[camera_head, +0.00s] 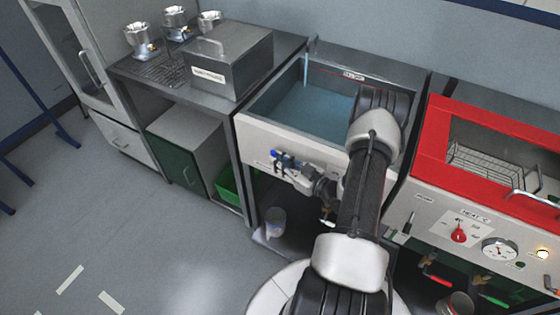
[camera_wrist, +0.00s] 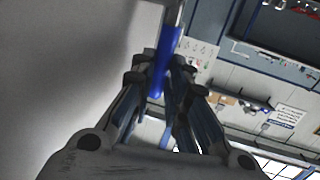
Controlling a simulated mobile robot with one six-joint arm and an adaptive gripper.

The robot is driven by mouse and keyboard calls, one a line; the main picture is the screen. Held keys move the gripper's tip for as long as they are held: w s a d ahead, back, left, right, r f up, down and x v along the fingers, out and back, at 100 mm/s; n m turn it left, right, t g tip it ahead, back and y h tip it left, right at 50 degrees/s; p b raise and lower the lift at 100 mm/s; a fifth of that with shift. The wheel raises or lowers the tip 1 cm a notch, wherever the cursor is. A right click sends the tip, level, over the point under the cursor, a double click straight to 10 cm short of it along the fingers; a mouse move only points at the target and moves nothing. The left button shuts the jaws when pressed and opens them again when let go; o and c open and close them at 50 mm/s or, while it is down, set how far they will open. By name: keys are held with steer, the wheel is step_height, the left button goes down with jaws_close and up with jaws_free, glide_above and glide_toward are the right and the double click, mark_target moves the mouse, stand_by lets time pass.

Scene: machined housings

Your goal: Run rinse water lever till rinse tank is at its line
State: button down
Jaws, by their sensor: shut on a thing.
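The rinse tank (camera_head: 262,128) is a pale-fronted open basin at the centre of the head view, with blue water (camera_head: 318,108) in it. A thin stream falls from the spout (camera_head: 312,46) at its back left. I cannot make out a level line; my arm hides the tank's right part. My gripper (camera_head: 284,163) is at the tank's front panel, shut on the blue rinse water lever (camera_head: 274,154). In the wrist view the blue lever (camera_wrist: 167,62) lies between the fingers of my gripper (camera_wrist: 160,76).
A red-framed heated tank (camera_head: 433,130) with a dial and knob stands to the right. A steel box (camera_head: 228,60) and several metal housings (camera_head: 140,38) are on the left bench. The floor at left is clear.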

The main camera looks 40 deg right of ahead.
steer(key=c, duration=1.6)
jaws_free()
steer(key=shift+o, duration=0.2)
steer(key=shift+s, duration=0.15)
steer(key=s+d+r, duration=0.1)
steer(key=s, duration=1)
steer(key=shift+s+d, duration=0.35)
steer(key=shift+d, duration=0.05)
